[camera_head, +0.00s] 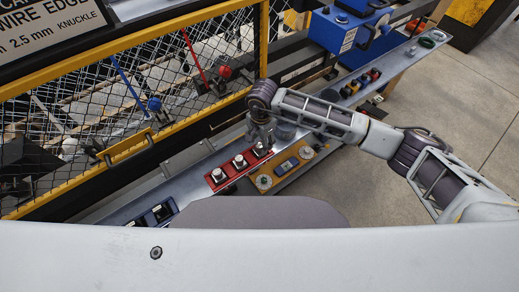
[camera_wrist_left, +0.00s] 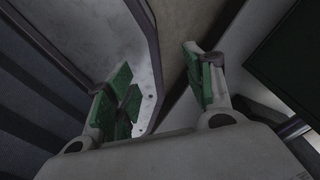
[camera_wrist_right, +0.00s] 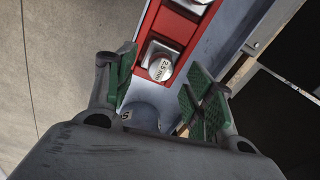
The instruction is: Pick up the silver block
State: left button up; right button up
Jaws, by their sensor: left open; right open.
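A red tray (camera_head: 228,174) on the long grey bench holds several silver blocks in a row, a left one (camera_head: 217,174), a middle one (camera_head: 239,162) and a right one (camera_head: 259,151). In the right wrist view one silver block (camera_wrist_right: 161,69) has a round top marked "2.5 mm". My right gripper (camera_head: 261,143) is open and empty above the tray's right end. In its wrist view its green-padded fingers (camera_wrist_right: 158,95) stand apart, with a grey round piece (camera_wrist_right: 141,116) below them, partly hidden. My left gripper (camera_wrist_left: 165,95) is open and empty, outside the head view.
A tan panel with dials (camera_head: 288,167) lies in front of the tray. A yellow-framed mesh fence (camera_head: 130,85) stands behind the bench at left. A blue machine (camera_head: 348,30) stands at the back right. Dark switches (camera_head: 153,215) sit at the bench's left end.

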aim_at(260, 145)
jog(key=shift+a+f, duration=0.1)
jog(key=shift+f, duration=1.5)
pick_arm(q)
jog(key=shift+s+d+r, duration=0.15)
jog(key=shift+d+r, duration=0.25)
jog(key=shift+d, duration=0.3)
pick_arm(e)
grip_shut()
